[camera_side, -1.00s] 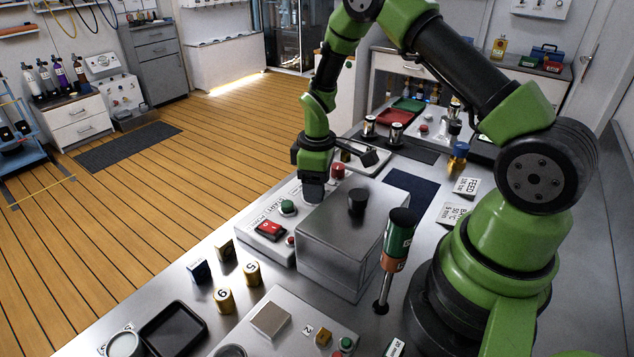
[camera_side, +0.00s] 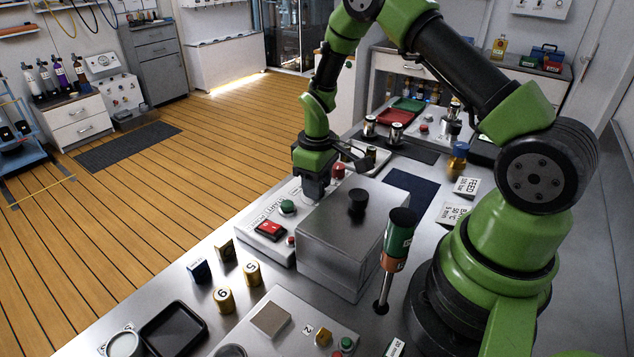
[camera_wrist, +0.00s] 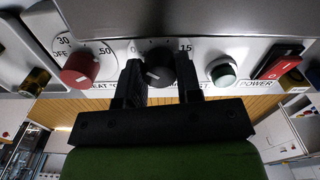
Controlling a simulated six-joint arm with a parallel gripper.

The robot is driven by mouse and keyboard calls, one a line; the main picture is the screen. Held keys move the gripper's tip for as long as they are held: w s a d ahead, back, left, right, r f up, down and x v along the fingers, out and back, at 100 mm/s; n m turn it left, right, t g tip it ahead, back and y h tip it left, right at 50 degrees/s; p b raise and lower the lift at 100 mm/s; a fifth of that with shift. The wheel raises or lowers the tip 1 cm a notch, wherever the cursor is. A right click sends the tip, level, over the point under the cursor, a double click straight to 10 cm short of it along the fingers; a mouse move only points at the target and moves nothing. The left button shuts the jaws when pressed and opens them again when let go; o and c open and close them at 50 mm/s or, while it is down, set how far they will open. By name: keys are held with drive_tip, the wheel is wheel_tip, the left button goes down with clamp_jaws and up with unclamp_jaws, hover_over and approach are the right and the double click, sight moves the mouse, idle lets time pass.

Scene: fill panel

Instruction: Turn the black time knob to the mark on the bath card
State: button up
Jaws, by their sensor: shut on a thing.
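The black time knob (camera_wrist: 158,62) is on the bath unit's white front panel in the wrist view, with a pale pointer line on its face and a "15" at its upper right. My gripper (camera_wrist: 160,78) is shut on it, one finger on each side. In the side view my gripper (camera_side: 313,193) reaches down beside the metal bath box (camera_side: 345,235), and the knob is hidden there. The bath card (camera_side: 453,215) stands on the right of the bench, reading 50 °C and apparently 9 min, its edge partly covered by my arm.
A red heat knob (camera_wrist: 80,70) sits left of the black knob. A green button (camera_wrist: 222,72) and a red power switch (camera_wrist: 280,62) are to the right. The feed card (camera_side: 466,187) stands behind the bath card. A green-and-brown upright tool (camera_side: 397,245) stands right of the box.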

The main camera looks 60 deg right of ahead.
drive_tip(key=m, duration=0.5)
drive_tip(key=shift+m, duration=0.4)
idle(0.4)
drive_tip(key=o, duration=0.9)
drive_tip(key=shift+o, duration=0.2)
wheel_tip(320, 180, up, 9)
drive_tip(key=shift+r, duration=0.5)
